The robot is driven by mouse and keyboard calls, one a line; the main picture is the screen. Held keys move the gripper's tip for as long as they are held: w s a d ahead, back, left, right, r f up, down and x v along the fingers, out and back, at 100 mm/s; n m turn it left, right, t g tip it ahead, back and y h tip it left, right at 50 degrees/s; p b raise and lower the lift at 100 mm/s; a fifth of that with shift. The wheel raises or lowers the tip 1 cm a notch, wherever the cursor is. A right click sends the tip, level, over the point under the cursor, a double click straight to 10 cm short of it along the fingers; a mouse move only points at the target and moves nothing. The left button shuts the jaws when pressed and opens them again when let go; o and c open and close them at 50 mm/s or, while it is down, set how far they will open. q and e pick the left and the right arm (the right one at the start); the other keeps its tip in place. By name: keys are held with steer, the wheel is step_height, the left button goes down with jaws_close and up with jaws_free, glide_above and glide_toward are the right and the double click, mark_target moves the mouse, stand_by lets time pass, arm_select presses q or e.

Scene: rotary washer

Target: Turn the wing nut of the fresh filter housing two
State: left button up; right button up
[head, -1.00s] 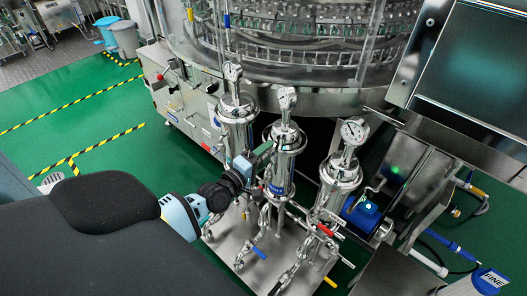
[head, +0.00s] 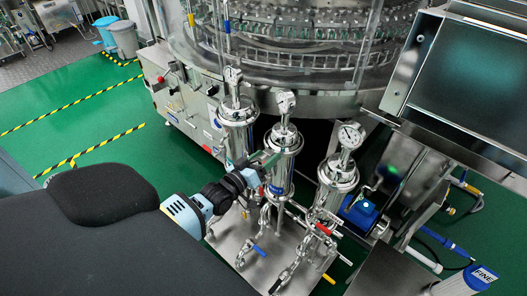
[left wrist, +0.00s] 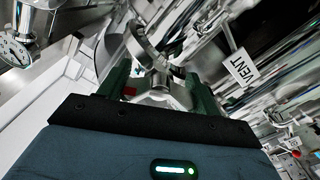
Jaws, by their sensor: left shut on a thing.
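Three polished steel filter housings with dial gauges on top stand in a row in the head view. The middle housing (head: 284,142) is the one at my left gripper (head: 264,163). The gripper reaches in from the left at the side of this housing. In the left wrist view my left gripper (left wrist: 160,88) has its two green fingers on either side of a shiny metal wing nut (left wrist: 163,97) and is shut on it. A ring-shaped metal part sits just beyond the nut. My right gripper is not in view.
The left housing (head: 237,117) and right housing (head: 338,178) stand close on both sides. Valves with coloured handles and pipes sit below, over a steel base plate (head: 232,240). A VENT tag (left wrist: 237,68) hangs near the fingers. Green floor is free at the left.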

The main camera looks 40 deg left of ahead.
arm_select(q)
steer(key=m+p, duration=0.1)
steer(key=m, duration=0.4)
steer(key=shift+m, duration=0.3)
stand_by(0.4)
steer(key=o, duration=1)
steer(key=s, duration=0.8)
steer(key=shift+a, duration=0.3)
steer(key=shift+w, duration=0.1)
